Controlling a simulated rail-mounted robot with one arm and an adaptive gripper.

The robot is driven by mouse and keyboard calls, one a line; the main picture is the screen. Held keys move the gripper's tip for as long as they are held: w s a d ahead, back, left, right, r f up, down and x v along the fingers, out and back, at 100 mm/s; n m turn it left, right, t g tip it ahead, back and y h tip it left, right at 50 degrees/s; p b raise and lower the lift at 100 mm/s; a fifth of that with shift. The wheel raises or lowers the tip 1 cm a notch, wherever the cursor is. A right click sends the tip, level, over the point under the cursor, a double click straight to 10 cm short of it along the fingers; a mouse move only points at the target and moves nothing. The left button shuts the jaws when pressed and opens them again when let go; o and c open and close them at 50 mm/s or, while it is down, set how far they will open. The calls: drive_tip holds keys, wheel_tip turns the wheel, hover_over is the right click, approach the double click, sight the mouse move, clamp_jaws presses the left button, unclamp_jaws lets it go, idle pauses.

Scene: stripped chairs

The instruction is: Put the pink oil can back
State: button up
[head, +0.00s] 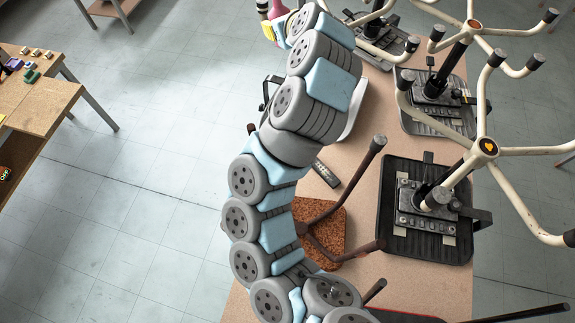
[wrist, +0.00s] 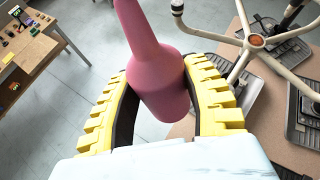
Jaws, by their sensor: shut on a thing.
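The pink oil can (wrist: 158,72) is a bottle shape with a wide body and a narrowing neck. In the wrist view it sits between the yellow toothed fingers of my gripper (wrist: 160,85), which is shut on its body. The neck points up toward the top edge of the picture, and its tip is cut off. In the head view a small part of the pink can (head: 278,9) shows at the top edge beside my gripper (head: 272,30), mostly hidden or cut off. Floor shows behind the can in the wrist view.
A long tan table (head: 355,215) carries upturned chair bases with cream legs (head: 482,110) and black seat plates (head: 425,245). The legs stick up right of my arm. A brown cork-like seat (head: 318,228) lies beside my arm. Another table (head: 45,100) with small items stands left, across open floor.

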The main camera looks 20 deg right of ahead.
drive_tip(key=s+d+f+m+b, duration=0.1)
drive_tip(key=s+d+f+b, duration=0.2)
drive_tip(key=f, duration=0.4)
drive_tip(key=s+d+f+b, duration=0.2)
drive_tip(key=d+f+b, duration=0.15)
drive_tip(key=f, duration=0.35)
drive_tip(key=s+a+f+m+h+b, duration=0.1)
drive_tip(key=s+f+b, duration=0.35)
drive_tip(key=f, duration=0.75)
drive_tip(key=s+a+f+m+t+h+b, duration=0.1)
drive_tip(key=s+f+b, duration=0.1)
drive_tip(key=f+b, duration=0.8)
drive_tip(key=s+a+f+m+h+b, duration=0.1)
drive_tip(key=s+a+f+b, duration=0.15)
drive_tip(key=f, duration=1.25)
drive_tip(key=w+f, duration=0.3)
drive_tip(key=w, duration=0.1)
drive_tip(key=w+f, duration=0.2)
drive_tip(key=w, duration=0.2)
drive_tip(key=w+f+b, duration=0.1)
drive_tip(key=w+f, duration=0.2)
drive_tip(key=w, duration=0.1)
drive_tip(key=shift+w+a+f, duration=0.1)
drive_tip(key=shift+a+f, duration=0.1)
drive_tip(key=shift+f, duration=0.15)
drive_tip(key=shift+w+f, duration=0.55)
drive_tip(key=shift+f, duration=0.1)
drive_tip(key=shift+w+f+b, duration=0.1)
drive_tip(key=shift+f+b, duration=0.4)
drive_tip(key=shift+f, duration=1.1)
